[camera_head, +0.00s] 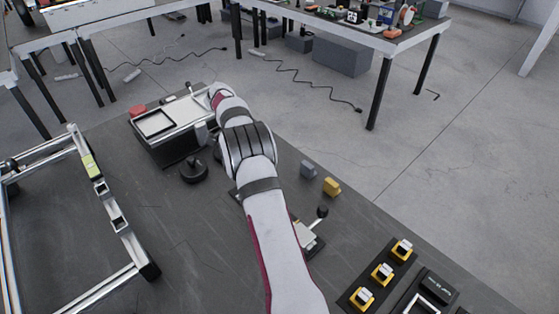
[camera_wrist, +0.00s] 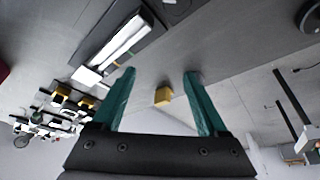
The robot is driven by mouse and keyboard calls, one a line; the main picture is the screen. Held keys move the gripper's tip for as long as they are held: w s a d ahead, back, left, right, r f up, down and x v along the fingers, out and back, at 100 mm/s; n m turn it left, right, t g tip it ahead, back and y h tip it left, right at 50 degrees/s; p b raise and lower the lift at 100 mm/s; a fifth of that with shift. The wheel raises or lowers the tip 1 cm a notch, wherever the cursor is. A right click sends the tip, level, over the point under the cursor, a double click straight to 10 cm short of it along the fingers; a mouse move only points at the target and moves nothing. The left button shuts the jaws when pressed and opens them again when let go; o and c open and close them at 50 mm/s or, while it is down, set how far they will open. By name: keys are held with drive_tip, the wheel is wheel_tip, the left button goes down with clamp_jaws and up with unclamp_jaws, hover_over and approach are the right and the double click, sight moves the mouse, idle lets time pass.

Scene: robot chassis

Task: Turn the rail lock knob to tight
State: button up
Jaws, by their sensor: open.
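I cannot tell for certain which part is the rail lock knob. A silver rail frame (camera_head: 125,240) lies at the left of the dark bench in the head view, with a yellow-green piece (camera_head: 91,166) on its near rail. A black round knob-like part (camera_head: 194,171) stands on the bench left of my arm. A lever with a black ball end (camera_head: 322,211) stands right of my arm. My gripper (camera_wrist: 160,74) shows two teal fingers, spread apart and empty in the wrist view. In the head view my arm hides its fingers.
A grey block (camera_head: 307,169) and a yellow block (camera_head: 331,187) sit to the right. Several yellow-based switches (camera_head: 382,273) line the lower right.

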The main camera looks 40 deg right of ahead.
drive_tip(key=s+d+r, duration=0.3)
drive_tip(key=s, duration=0.1)
drive_tip(key=shift+s, duration=0.35)
drive_tip(key=shift+r, duration=0.1)
drive_tip(key=w+a+r+t+y, duration=0.1)
drive_tip(key=w+r+t+y, duration=0.2)
drive_tip(key=w+t+y, duration=0.25)
drive_tip(key=shift+t+y, duration=0.45)
drive_tip(key=x, duration=1.5)
drive_tip(key=shift+s+a+f, duration=0.1)
drive_tip(key=shift+s+a, duration=0.05)
drive_tip(key=shift+s, duration=0.15)
